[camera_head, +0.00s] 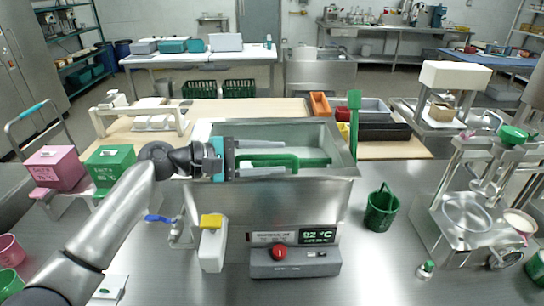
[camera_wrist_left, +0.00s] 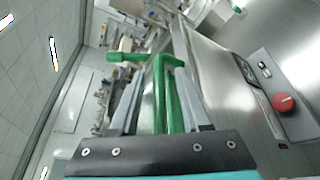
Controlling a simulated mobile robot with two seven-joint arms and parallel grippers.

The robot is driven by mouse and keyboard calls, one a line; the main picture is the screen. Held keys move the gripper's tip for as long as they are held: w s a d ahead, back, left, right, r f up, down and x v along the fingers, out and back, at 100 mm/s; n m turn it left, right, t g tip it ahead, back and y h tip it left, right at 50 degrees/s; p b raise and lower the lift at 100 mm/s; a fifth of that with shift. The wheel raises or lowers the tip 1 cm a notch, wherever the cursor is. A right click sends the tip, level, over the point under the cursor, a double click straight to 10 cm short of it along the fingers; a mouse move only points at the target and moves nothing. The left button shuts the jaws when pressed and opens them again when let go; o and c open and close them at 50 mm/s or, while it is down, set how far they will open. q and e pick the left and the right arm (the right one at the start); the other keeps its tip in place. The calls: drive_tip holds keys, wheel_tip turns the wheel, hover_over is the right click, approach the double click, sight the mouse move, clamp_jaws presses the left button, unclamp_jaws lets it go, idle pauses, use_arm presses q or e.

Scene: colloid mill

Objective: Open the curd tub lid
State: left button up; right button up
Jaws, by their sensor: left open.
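A steel tub (camera_head: 275,195) with a temperature display stands in the middle of the bench, its pale interior partly visible. A green bar-shaped handle (camera_head: 285,160) lies across its opening; it also shows in the left wrist view (camera_wrist_left: 168,95). I cannot tell whether the handle belongs to a lid. My left gripper (camera_head: 276,161) is over the tub, pointing right. Its two grey fingers are open, one on each side of the green bar, with gaps visible in the left wrist view (camera_wrist_left: 158,100). The gripper hides the bar's left end. My right gripper is not in view.
A control box with a red button (camera_head: 279,253) is at the tub's front. An upright green paddle (camera_head: 354,120) stands at its right rear corner. A green basket (camera_head: 381,210) and a steel machine (camera_head: 470,215) are to the right. Pink and green boxes (camera_head: 110,157) are left.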

use_arm(q)
drive_tip(key=shift+d, duration=0.1)
drive_tip(key=shift+c, duration=0.4)
clamp_jaws()
idle(1.0)
